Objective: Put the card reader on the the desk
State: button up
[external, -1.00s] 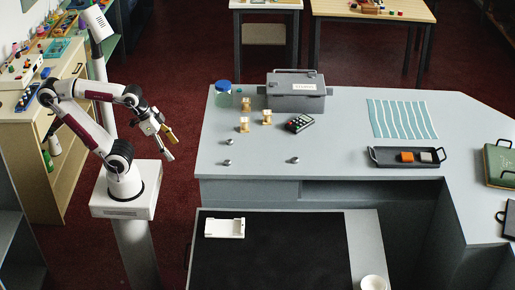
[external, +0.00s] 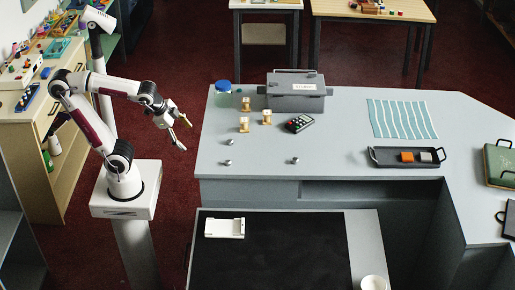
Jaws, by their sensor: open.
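The card reader (external: 299,123) is a small dark device with red and light keys. It lies on the grey counter (external: 345,135), right of several small wooden pieces and in front of a grey box. The desk (external: 290,258) in front is lower, with a black top and grey edges; I take this to be the desk of the task. My gripper (external: 184,136) is open and empty, in the air left of the counter, well apart from the card reader.
A white holder (external: 225,228) and a white cup (external: 373,283) stand on the desk. The desk's middle is clear.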

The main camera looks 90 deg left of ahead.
jog(key=w+a+r+m+y, duration=0.1)
jog(key=w+a+m+y, duration=0.85)
jog(key=w+a, duration=1.15)
jog(key=m+t+h, duration=0.3)
jog(key=m+t, duration=0.1)
jog(key=m, duration=1.1)
send_near(296, 124)
jog(key=shift+w+a+f, duration=0.15)
jog(key=shift+w+a, duration=0.05)
jog(key=shift+a, duration=0.25)
jog(key=shift+w+a+f, duration=0.2)
jog(key=shift+a, duration=0.3)
jog(key=shift+w+f+m, duration=0.25)
jog(key=shift+w+f, duration=0.15)
jog(key=shift+f, duration=0.2)
jog(key=shift+x, duration=1.25)
jog(key=shift+r, duration=0.1)
jog(key=shift+w, duration=0.1)
